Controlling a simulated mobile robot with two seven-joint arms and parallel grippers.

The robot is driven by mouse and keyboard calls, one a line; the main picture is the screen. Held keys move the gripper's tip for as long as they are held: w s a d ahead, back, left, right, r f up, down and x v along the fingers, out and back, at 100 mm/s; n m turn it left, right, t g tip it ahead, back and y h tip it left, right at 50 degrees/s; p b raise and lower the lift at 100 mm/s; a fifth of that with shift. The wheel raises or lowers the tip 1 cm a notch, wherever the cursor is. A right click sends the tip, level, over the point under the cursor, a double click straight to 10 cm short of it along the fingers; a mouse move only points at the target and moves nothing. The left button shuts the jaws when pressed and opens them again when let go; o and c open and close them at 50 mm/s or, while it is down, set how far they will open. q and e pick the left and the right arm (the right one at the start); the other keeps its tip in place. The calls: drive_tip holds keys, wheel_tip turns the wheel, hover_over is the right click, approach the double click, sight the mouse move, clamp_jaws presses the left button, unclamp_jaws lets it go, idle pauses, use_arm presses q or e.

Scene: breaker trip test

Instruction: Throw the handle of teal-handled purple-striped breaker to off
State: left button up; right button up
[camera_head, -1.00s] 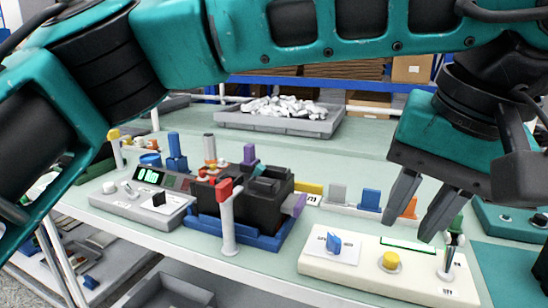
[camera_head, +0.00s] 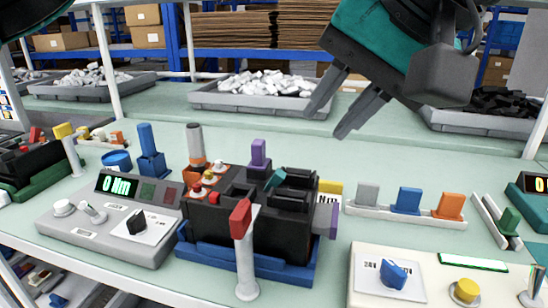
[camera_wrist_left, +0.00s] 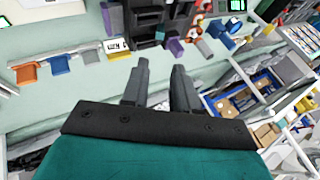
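The black breaker assembly (camera_head: 285,225) sits in a blue cradle (camera_head: 290,268) at mid-table. A small teal handle (camera_head: 275,178) sticks up at a tilt from its top. A purple piece (camera_head: 259,153) stands behind it and another purple piece (camera_head: 326,216) is at its right end; I cannot make out a purple stripe. My left gripper (camera_head: 326,124) is above and to the right of the teal handle, fingers apart, empty and touching nothing. In the left wrist view its open fingers (camera_wrist_left: 160,70) point toward the black assembly (camera_wrist_left: 147,20) at the top. My right gripper is not in view.
A red-topped post (camera_head: 245,250) stands in front of the assembly. A grey meter box (camera_head: 110,225) is to its left, a cream control box (camera_head: 440,280) to its right front. A rack with grey, blue and orange pieces (camera_head: 405,210) lies right.

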use_arm(q)
drive_tip(key=b, duration=0.3)
approach(281, 173)
drive_tip(key=x, duration=0.3)
drive_tip(key=shift+f, duration=0.4)
drive_tip(key=b+x, duration=0.1)
drive_tip(key=x, duration=0.2)
drive_tip(key=shift+w+a+f, duration=0.1)
drive_tip(key=shift+w+a, duration=0.05)
drive_tip(key=shift+w, duration=0.05)
drive_tip(key=shift+w+a+f, duration=0.2)
drive_tip(key=shift+f, duration=0.05)
clamp_jaws()
